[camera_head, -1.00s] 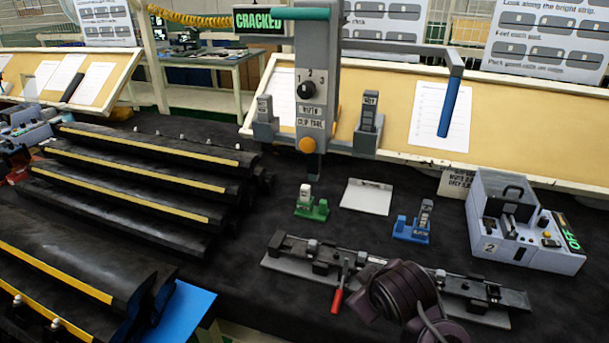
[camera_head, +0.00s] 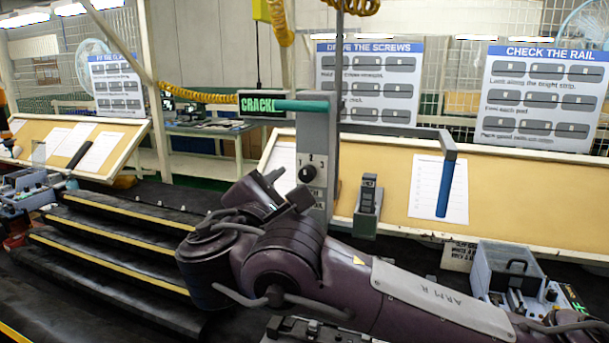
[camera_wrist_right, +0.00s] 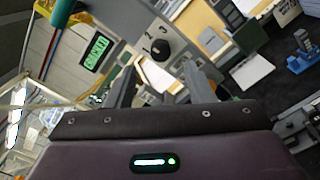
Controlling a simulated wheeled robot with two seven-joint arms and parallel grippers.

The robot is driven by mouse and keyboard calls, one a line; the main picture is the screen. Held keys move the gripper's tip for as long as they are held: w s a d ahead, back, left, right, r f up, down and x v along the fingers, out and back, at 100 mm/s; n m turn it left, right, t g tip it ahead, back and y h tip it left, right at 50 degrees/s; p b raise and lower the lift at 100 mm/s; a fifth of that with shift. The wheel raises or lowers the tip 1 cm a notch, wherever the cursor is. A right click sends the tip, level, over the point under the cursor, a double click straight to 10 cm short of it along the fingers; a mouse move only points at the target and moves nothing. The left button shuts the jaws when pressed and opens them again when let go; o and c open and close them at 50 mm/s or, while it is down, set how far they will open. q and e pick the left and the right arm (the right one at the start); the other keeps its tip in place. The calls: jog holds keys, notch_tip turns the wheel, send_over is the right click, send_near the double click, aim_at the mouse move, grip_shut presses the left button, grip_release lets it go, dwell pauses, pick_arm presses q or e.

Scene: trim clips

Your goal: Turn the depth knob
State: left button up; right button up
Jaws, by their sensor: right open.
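The depth knob (camera_head: 306,174) is a round black dial with a light mark on the grey upright clip tool (camera_head: 318,135). The numbers 1, 2 and 3 are printed around it. The knob also shows in the right wrist view (camera_wrist_right: 160,49), just beyond the fingertips and roughly between them. My right gripper (camera_head: 287,187) is open and empty, in front of the tool and close to the knob. In the right wrist view, its two fingers (camera_wrist_right: 158,76) stand apart. My arm hides the lower part of the tool in the head view. My left gripper is out of view.
A green-lit sign reading CRACKED (camera_wrist_right: 95,52) is beside the tool head. A bent grey arm with a blue handle (camera_head: 445,188) reaches out right. A grey clip holder (camera_head: 367,205) stands right of the post. Black stepped rails (camera_head: 130,225) lie left.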

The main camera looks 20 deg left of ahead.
aim_at(305, 176)
jog(key=w+p, duration=0.2)
jog(key=w, duration=0.4)
jog(key=shift+w+d+r+p, duration=0.15)
jog(key=shift+w+p, duration=0.05)
jog(key=shift+p, duration=0.2)
jog(key=shift+w, duration=0.4)
jog(key=shift+c, duration=0.5)
jog(key=c, duration=0.9)
jog(key=shift+f, duration=0.2)
